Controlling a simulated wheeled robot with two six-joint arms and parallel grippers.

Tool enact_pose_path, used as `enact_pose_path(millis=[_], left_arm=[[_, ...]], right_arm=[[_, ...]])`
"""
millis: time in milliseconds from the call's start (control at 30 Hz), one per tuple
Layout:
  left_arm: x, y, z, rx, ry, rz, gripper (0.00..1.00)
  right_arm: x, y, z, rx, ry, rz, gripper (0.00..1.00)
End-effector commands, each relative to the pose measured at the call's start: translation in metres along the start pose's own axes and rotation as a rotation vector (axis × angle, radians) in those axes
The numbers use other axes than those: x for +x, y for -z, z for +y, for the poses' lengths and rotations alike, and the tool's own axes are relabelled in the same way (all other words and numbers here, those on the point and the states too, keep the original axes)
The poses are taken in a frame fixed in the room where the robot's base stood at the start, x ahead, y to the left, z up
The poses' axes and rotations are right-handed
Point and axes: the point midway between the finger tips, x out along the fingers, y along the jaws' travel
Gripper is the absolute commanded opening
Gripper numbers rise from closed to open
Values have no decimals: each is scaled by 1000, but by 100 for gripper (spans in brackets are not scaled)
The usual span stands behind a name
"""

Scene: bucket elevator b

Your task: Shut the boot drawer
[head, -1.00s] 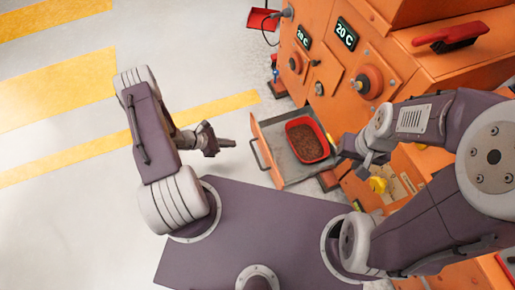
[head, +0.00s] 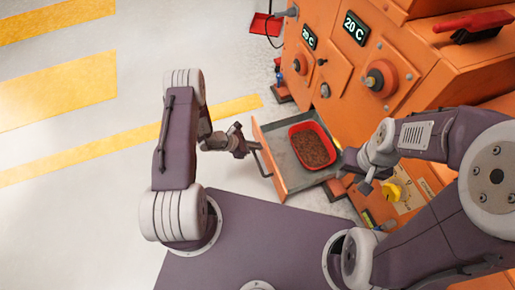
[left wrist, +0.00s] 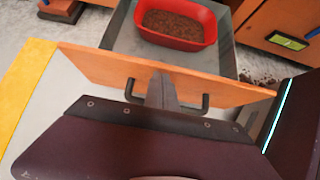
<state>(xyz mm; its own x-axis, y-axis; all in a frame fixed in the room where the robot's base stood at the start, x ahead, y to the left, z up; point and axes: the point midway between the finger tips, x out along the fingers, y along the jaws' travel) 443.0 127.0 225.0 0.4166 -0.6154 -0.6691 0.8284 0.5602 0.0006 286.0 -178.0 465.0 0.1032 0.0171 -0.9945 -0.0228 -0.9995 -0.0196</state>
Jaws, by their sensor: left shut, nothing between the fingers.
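The boot drawer (head: 288,175) is pulled out of the orange machine, with an orange front, a grey floor and a dark bar handle (head: 262,160). A red tray (head: 325,130) of brown grains lies in it; the tray also shows in the left wrist view (left wrist: 178,40). My left gripper (head: 243,145) is shut and empty, at the outer face of the drawer front near the handle. In the left wrist view its fingers (left wrist: 161,92) point at the orange front (left wrist: 105,66), between the handle's ends; contact is unclear. My right gripper (head: 352,172) is beside the drawer's right side; its fingers are unclear.
The orange machine (head: 425,80) has displays and knobs, a red-handled brush (head: 470,22) on top and a yellow knob (head: 391,190) low on its front. A red dustpan (head: 266,24) lies at the back. The floor left of the drawer is clear.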

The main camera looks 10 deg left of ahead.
Motion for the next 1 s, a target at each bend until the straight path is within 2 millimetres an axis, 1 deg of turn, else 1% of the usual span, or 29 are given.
enact_pose_path(millis=[67,433,567,667,767,1000], left_arm=[[3,-2,0,0,1,0,0],[3,-4,0,0,1,0,0],[9,-9,-1,3,2,0,0],[18,-17,-1,4,3,-1,0],[33,-30,-1,7,4,-1,0],[81,-71,-2,8,3,-3,0]], right_arm=[[2,0,0,0,0,0,35],[2,0,0,0,0,0,35],[2,0,0,0,0,0,35],[3,0,0,0,0,0,35],[5,0,0,0,0,0,35],[15,-2,0,0,0,0,35]])
